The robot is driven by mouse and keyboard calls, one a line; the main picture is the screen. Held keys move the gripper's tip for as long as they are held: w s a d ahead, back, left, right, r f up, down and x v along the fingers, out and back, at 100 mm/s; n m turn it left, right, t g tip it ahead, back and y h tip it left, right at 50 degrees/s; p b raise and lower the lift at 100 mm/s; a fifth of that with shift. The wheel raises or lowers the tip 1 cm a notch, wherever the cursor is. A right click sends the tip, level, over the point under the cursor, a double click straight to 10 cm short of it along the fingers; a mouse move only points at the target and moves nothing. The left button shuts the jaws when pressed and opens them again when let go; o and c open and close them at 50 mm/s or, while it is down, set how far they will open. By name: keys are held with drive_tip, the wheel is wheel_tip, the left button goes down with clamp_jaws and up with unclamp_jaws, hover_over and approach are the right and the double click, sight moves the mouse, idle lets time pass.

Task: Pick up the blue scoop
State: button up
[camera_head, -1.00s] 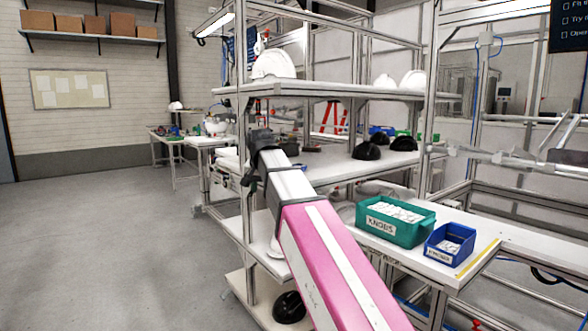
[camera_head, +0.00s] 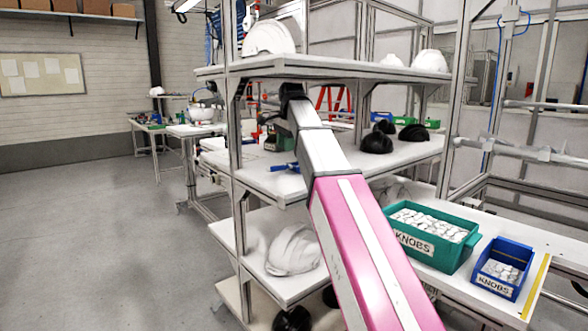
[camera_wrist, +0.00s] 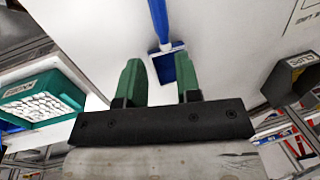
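The blue scoop (camera_wrist: 166,67) lies on the white middle shelf in the wrist view. Its wide pan is towards my gripper and its handle points to the top of the picture. The pan's lower end comes near the gripper body. Nothing is held. In the head view, the blue scoop (camera_head: 287,167) shows small on the middle shelf (camera_head: 330,180), beyond and partly beside my arm.
A green bin of knobs (camera_head: 430,236) and a blue bin of knobs (camera_head: 503,268) stand on the right table. Black helmet shells (camera_head: 376,141) sit on the middle shelf's right. White shells (camera_head: 268,38) stand on the upper shelf. A rack post (camera_head: 237,130) rises left of my arm.

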hover_over(281, 168)
drive_tip(key=d, duration=0.1)
wheel_tip(281, 168, down, 4)
drive_tip(key=shift+w+d+f, duration=0.1)
drive_tip(key=shift+w+f, duration=0.05)
drive_tip(key=shift+f, duration=0.1)
drive_tip(key=shift+w+a+f, duration=0.15)
drive_tip(key=shift+a+f, duration=0.05)
drive_tip(key=shift+f, duration=0.65)
drive_tip(key=shift+w+a+f, duration=0.1)
drive_tip(key=shift+a+f, duration=0.1)
drive_tip(key=shift+f, duration=0.7)
drive_tip(key=shift+w+a+f, duration=0.15)
drive_tip(key=shift+a+f, duration=0.05)
drive_tip(key=shift+f, duration=0.65)
clamp_jaws()
